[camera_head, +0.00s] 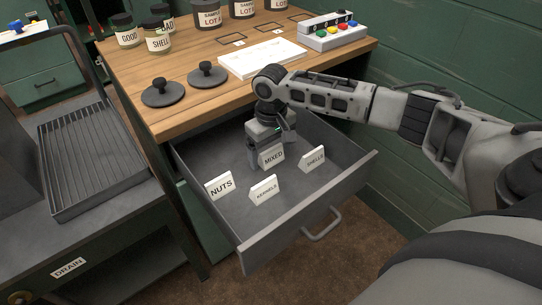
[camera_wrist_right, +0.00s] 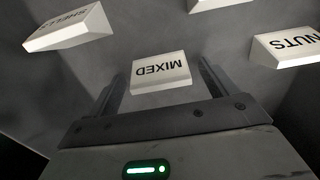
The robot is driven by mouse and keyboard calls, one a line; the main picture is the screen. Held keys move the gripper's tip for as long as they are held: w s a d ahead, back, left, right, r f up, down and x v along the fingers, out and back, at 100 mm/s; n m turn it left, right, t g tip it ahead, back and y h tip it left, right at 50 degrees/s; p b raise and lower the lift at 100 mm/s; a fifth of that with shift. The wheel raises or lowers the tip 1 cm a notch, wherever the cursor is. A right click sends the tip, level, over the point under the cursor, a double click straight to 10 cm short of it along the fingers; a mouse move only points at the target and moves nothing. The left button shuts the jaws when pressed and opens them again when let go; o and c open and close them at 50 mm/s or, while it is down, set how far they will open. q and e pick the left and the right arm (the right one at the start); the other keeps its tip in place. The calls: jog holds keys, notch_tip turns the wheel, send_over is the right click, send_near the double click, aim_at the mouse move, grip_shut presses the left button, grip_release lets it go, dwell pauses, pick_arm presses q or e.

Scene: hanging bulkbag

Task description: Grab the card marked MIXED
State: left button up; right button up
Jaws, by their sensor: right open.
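The white card marked MIXED (camera_head: 272,158) stands in the open grey drawer, toward its back. My right gripper (camera_head: 267,155) points down into the drawer, right at this card. In the right wrist view the MIXED card (camera_wrist_right: 160,72) shows upside down between the two open fingers (camera_wrist_right: 158,85), with a gap to each finger. My left gripper is not in view.
Cards marked NUTS (camera_head: 220,186), KERNELS (camera_head: 264,189) and SHELLS (camera_head: 313,159) stand in the same drawer (camera_head: 295,208), in front of and beside the gripper. The wooden worktop (camera_head: 200,105) overhangs behind, with lids, jars and a button box (camera_head: 333,33).

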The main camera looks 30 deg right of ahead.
jog(key=c, duration=1)
jog(key=shift+c, duration=0.2)
